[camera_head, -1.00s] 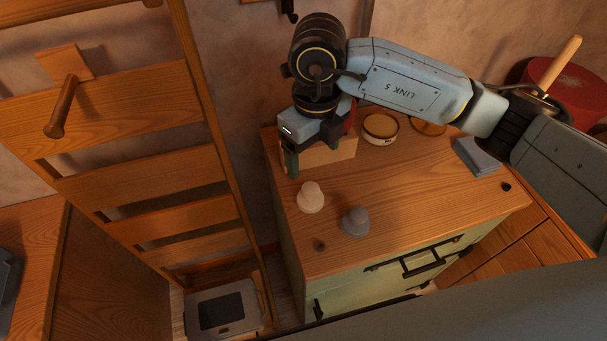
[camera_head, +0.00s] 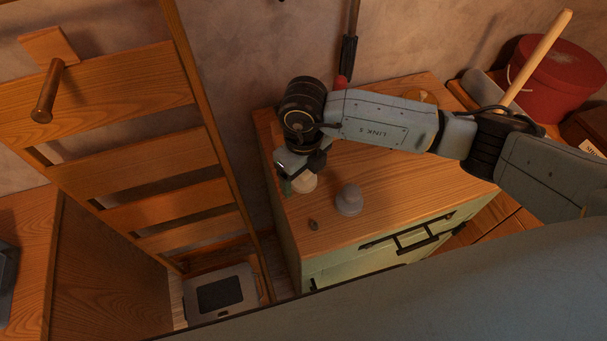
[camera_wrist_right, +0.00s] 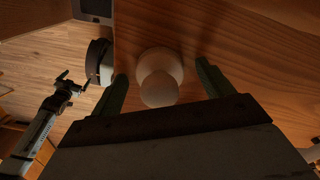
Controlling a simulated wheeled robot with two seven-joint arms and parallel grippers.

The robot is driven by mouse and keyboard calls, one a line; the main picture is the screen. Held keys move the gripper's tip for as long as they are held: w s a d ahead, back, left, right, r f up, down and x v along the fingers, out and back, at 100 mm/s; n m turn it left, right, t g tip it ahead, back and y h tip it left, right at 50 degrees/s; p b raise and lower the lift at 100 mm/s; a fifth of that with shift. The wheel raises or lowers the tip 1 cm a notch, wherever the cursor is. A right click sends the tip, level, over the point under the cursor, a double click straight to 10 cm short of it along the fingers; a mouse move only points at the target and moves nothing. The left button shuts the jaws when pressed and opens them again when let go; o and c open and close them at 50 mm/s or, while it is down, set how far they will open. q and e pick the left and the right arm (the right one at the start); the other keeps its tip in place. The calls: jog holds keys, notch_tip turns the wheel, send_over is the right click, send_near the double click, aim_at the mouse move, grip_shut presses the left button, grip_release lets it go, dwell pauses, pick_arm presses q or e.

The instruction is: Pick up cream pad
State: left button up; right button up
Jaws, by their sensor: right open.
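The cream pad (camera_head: 305,183) is a pale rounded knob shape standing on the wooden top of the cabinet. In the head view it is partly covered by my right gripper (camera_head: 293,184). In the right wrist view the cream pad (camera_wrist_right: 160,82) shows between the two green fingers of my right gripper (camera_wrist_right: 162,72). A gap is visible on each side of it, wider on the right. The right gripper is open and empty.
A grey pad (camera_head: 348,201) of similar shape stands close by, right of the cream pad. A red round box (camera_head: 558,80) is at the back right. A wooden ladder (camera_head: 150,150) rises at the left.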

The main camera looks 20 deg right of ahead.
jog(key=c, duration=1.1)
jog(key=shift+o, duration=0.2)
jog(key=shift+r, duration=0.15)
notch_tip(320, 180, up, 10)
jog(key=shift+f, duration=0.1)
jog(key=shift+o, duration=1.3)
jog(key=shift+c, duration=0.9)
